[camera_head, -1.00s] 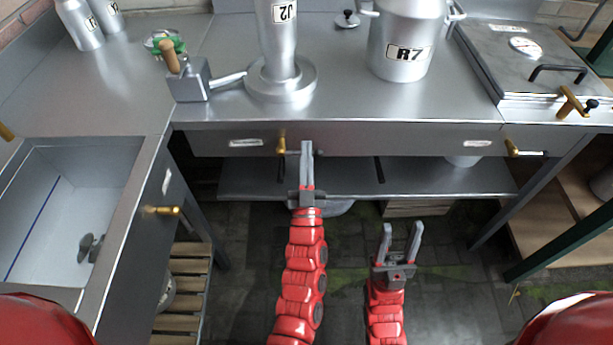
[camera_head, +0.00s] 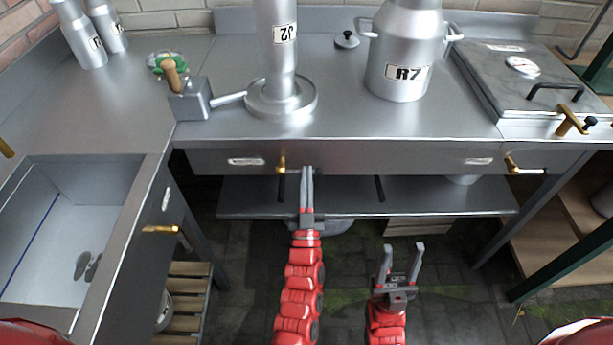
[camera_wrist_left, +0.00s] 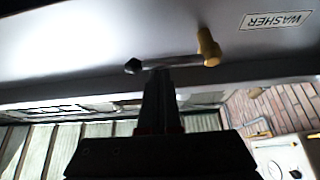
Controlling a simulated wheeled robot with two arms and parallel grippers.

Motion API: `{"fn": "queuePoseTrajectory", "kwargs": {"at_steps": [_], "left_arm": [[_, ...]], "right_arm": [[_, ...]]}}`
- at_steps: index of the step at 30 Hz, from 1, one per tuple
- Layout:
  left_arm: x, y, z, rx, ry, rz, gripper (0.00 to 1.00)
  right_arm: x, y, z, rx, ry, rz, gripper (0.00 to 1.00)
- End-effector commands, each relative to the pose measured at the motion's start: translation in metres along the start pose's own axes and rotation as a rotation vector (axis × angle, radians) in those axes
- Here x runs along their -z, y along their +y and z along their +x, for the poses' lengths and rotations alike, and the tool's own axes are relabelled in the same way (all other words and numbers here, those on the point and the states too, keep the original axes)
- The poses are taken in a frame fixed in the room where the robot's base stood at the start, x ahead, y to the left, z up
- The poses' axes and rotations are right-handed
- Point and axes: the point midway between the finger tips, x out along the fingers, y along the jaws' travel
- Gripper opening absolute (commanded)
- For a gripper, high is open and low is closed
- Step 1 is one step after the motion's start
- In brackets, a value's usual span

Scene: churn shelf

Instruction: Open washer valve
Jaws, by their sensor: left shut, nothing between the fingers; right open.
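The washer valve (camera_head: 281,163) has a brass body on the front panel under the counter, right of a small white label. In the left wrist view the valve's brass knob (camera_wrist_left: 208,47) has a grey lever (camera_wrist_left: 180,62) pointing left to a dark tip, and the label (camera_wrist_left: 277,20) reads WASHER. My left gripper (camera_head: 306,170) is shut and empty, with its fingertips at the lever, just right of the brass body. In the left wrist view its fingers (camera_wrist_left: 159,85) overlap the lever's underside; I cannot tell whether they touch. My right gripper (camera_head: 402,249) is open and empty, lower right.
A second brass valve (camera_head: 511,163) is at the panel's right, and another (camera_head: 160,229) is by the sink (camera_head: 120,215) at left. The counter (camera_head: 340,110) above carries R7 (camera_head: 405,75) and J2 (camera_head: 283,95) vessels. A lower shelf (camera_head: 440,200) lies behind my grippers.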

Motion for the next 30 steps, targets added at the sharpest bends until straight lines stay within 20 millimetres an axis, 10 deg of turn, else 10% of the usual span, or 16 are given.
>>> {"fn": "queuePoseTrajectory", "kwargs": {"at_steps": [30], "left_arm": [[-0.017, -0.001, -0.010, -0.165, -0.002, 0.278, 0.00]], "right_arm": [[0.002, 0.001, 0.010, 0.000, 0.000, 0.000, 0.50]]}}
